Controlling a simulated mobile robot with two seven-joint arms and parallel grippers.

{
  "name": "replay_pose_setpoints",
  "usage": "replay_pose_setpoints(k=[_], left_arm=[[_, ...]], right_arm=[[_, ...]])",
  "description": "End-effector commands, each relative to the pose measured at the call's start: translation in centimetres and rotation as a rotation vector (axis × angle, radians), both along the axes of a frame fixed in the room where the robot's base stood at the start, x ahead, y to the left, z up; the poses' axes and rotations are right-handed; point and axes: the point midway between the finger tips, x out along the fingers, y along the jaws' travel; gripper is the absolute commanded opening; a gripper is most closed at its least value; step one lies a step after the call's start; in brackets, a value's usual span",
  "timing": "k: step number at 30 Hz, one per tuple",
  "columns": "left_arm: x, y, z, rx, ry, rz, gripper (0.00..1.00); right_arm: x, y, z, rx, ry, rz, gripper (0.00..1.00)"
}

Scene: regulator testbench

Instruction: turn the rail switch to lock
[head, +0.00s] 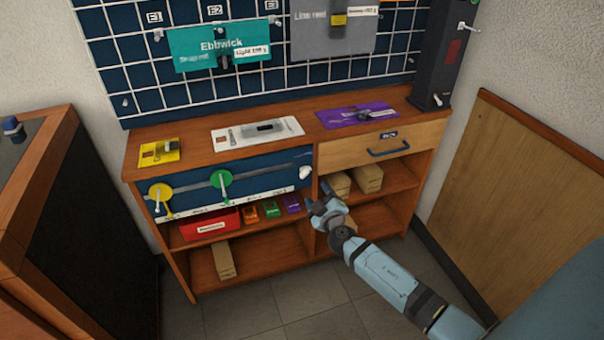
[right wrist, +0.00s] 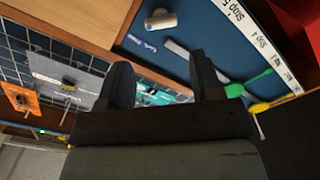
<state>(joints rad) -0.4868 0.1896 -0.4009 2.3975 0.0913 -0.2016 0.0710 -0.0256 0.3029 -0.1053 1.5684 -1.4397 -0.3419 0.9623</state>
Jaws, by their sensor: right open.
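A dark blue panel (head: 245,188) on the bench front carries a grey slotted rail with a yellow disc handle (head: 160,193) and a green one (head: 222,182). A pale knob (head: 305,172) sits at the panel's right end. I take it for the rail switch. In the right wrist view the knob (right wrist: 161,20) is a whitish cylinder beside a small white label, too blurred to read. My right gripper (head: 318,203) is open and empty, just below and in front of the knob, apart from it. Its fingers (right wrist: 163,75) also show in the wrist view. My left gripper is out of view.
A drawer (head: 370,148) with a blue handle is right of the panel. Shelves below hold a red box (head: 208,225), small coloured packs and cardboard boxes (head: 368,178). Yellow, white and purple mats lie on the benchtop (head: 193,143). A gridded wall board stands behind.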

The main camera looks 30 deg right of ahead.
Motion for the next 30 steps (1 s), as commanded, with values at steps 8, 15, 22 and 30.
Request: replay_pose_setpoints(k=[8, 15, 22, 30], left_arm=[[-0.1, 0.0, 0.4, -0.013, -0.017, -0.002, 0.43], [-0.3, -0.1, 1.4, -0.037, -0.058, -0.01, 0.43], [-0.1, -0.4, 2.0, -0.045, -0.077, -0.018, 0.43], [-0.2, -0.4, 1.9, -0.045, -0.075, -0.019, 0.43]], right_arm=[[6.0, -1.4, 0.0, 0.0, -0.002, -0.001, 0.6], [9.1, -2.1, 0.0, 0.0, -0.001, 0.001, 0.6], [9.8, -2.3, 0.0, 0.001, 0.0, 0.001, 0.6], [9.8, -2.3, 0.0, 0.001, 0.0, 0.001, 0.39]])
